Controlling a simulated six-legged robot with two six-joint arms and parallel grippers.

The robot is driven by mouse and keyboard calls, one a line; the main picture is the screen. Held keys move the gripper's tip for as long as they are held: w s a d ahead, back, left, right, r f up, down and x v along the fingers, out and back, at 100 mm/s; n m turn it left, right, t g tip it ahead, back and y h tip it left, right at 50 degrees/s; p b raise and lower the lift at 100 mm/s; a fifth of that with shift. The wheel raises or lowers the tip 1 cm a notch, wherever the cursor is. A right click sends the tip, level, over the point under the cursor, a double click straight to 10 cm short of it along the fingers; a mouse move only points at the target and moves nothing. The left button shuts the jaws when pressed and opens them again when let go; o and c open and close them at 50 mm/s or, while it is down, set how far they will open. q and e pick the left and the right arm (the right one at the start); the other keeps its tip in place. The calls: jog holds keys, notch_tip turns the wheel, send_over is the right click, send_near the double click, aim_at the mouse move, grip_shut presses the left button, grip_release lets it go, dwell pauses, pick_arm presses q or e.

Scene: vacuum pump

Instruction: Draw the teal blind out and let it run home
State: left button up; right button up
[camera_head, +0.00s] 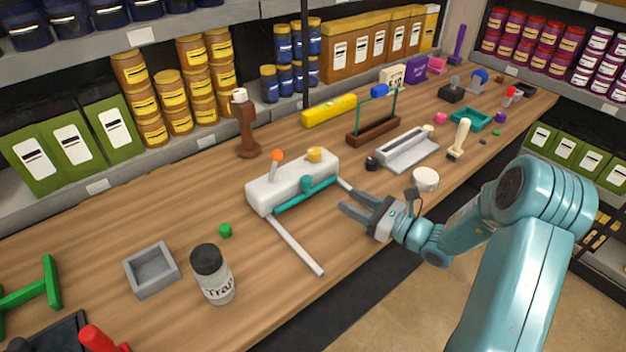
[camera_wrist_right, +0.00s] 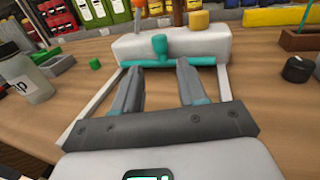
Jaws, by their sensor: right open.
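The teal blind shows as a teal bar (camera_head: 292,201) with a round knob (camera_head: 306,184) along the front of a white housing (camera_head: 262,195). The bar (camera_wrist_right: 205,61) and knob (camera_wrist_right: 160,45) also show in the right wrist view, close against the housing (camera_wrist_right: 195,42). Two white rails (camera_head: 296,247) run out from the housing toward the table's front edge. My right gripper (camera_head: 353,202) is open and empty, its fingers pointing at the bar between the rails. In the right wrist view its fingertips (camera_wrist_right: 157,70) lie near the bar, below the knob; contact is unclear. My left gripper is out of view.
An orange-topped lever (camera_head: 275,163) and a yellow knob (camera_head: 314,155) stand on the housing. A small green piece (camera_head: 225,230), a grey tray (camera_head: 151,270) and a labelled jar (camera_head: 213,275) are to the left. A white round lid (camera_head: 425,179) lies to the right.

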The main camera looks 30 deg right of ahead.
aim_at(311, 182)
jog(key=p+x, duration=0.2)
jog(key=x, duration=0.8)
jog(key=shift+w+a, duration=0.2)
jog(key=shift+a, duration=0.05)
jog(key=shift+w+a, duration=0.2)
jog(key=shift+w, duration=0.25)
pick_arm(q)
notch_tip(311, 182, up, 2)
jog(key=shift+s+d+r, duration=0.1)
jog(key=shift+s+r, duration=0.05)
pick_arm(e)
jog(key=shift+d, duration=0.1)
jog(key=shift+s, duration=0.1)
jog(key=shift+c, duration=0.3)
